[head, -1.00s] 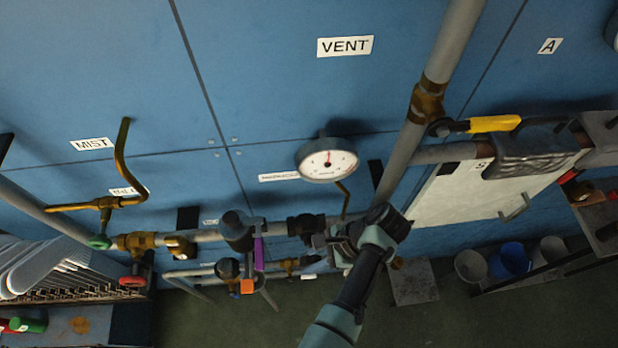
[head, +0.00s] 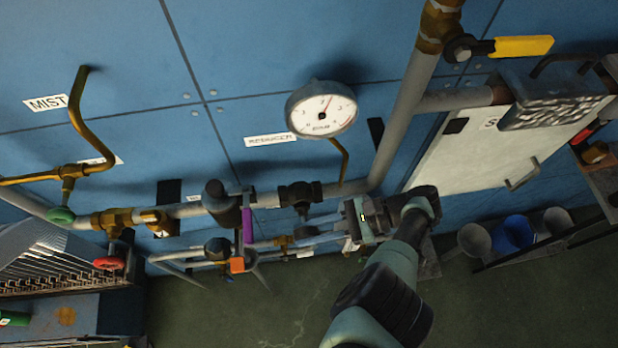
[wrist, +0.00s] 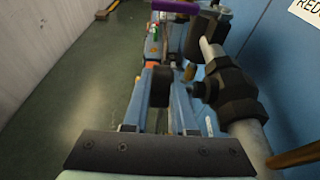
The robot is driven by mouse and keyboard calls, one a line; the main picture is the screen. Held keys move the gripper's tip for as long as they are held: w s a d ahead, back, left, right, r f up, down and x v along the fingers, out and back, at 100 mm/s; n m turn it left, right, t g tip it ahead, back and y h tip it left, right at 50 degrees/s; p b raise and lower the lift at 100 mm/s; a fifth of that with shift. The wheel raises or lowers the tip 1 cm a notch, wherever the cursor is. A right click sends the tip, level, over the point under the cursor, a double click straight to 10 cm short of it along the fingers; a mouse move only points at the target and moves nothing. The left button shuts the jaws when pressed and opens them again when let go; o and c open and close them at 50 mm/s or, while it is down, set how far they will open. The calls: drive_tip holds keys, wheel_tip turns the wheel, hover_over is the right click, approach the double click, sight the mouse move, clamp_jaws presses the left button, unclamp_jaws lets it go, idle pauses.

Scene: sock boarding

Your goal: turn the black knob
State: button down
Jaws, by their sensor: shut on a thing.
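The black knob (wrist: 159,86) shows in the wrist view between the two pale blue fingers of my gripper (wrist: 158,104). My gripper is shut on it. A short dark stem (wrist: 204,91) lies between the knob and a black pipe fitting (wrist: 238,94) on the right. In the head view the fitting (head: 300,193) sits on the grey horizontal pipe, and the knob (head: 302,209) hangs below it. My gripper (head: 310,228) reaches in from the right there. The fingers partly hide the knob in both views.
A round gauge (head: 321,109) stands above the pipe. A purple handle (head: 248,226) and an orange part (head: 237,265) are left of the knob. A grey vertical pipe (head: 402,125) and a yellow lever (head: 524,46) are on the right. The green floor (head: 290,310) below is open.

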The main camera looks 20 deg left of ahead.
drive_tip(key=shift+f+b, duration=0.15)
drive_tip(key=shift+b, duration=0.3)
drive_tip(key=shift+s, duration=0.1)
drive_tip(key=c, duration=0.7)
unclamp_jaws()
